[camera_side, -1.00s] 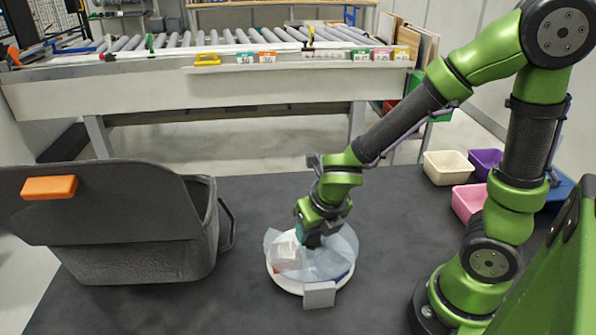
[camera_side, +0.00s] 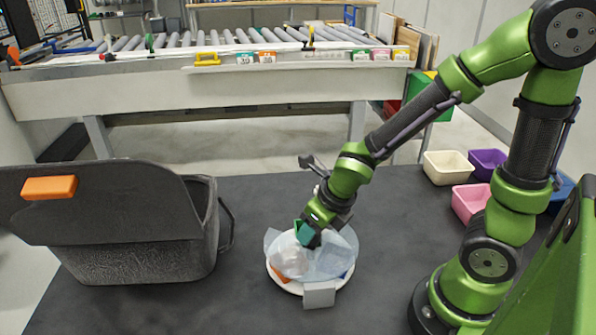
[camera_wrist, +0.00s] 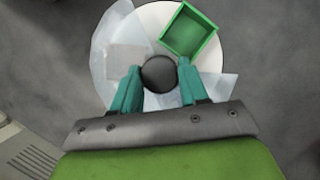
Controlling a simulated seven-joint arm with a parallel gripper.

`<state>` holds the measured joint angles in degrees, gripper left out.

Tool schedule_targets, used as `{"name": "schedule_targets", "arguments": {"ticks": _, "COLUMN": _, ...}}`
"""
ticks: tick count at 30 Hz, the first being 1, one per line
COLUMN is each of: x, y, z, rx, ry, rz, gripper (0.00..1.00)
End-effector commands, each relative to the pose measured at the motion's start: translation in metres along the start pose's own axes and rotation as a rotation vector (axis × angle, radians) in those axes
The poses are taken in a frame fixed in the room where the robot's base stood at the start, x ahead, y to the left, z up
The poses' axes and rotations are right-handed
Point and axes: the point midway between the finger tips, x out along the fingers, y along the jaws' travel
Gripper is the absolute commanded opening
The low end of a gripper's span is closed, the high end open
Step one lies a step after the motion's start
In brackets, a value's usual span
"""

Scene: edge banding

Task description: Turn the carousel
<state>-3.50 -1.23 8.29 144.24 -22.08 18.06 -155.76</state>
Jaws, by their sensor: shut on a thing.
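The carousel (camera_side: 283,284) is a round white disc on the dark table, with translucent panels standing around it. The wrist view shows its white top (camera_wrist: 150,18) and a dark round knob (camera_wrist: 159,74) at the middle. My gripper (camera_wrist: 160,80) has its teal fingers on either side of the knob, shut on it. In the side view my gripper (camera_side: 309,236) reaches down over the disc, tilted, and hides the knob. An open green square box (camera_wrist: 189,32) sits on the disc, beyond the fingers in the wrist view.
A small pale block (camera_side: 319,295) stands at the disc's front edge. Cream (camera_side: 447,167), purple (camera_side: 487,160) and pink (camera_side: 468,203) trays stand at right.

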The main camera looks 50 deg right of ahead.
Motion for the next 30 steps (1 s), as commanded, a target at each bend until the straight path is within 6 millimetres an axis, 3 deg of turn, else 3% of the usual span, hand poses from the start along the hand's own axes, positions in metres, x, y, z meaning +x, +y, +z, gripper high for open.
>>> {"name": "schedule_targets", "arguments": {"ticks": 17, "x": -0.0007, "y": 0.0015, "z": 0.0001, "rx": -0.018, "ry": -0.001, "rz": 0.008, "gripper": 0.00}}
{"name": "schedule_targets", "arguments": {"ticks": 18, "x": -0.0007, "y": 0.0015, "z": 0.0000, "rx": -0.018, "ry": -0.001, "rz": 0.008, "gripper": 0.48}}
{"name": "schedule_targets", "arguments": {"ticks": 22, "x": -0.0005, "y": 0.0011, "z": 0.0000, "rx": -0.017, "ry": 0.000, "rz": 0.008, "gripper": 0.68}}
{"name": "schedule_targets", "arguments": {"ticks": 30, "x": -0.0004, "y": 0.0003, "z": -0.0001, "rx": -0.016, "ry": 0.000, "rz": 0.007, "gripper": 0.69}}
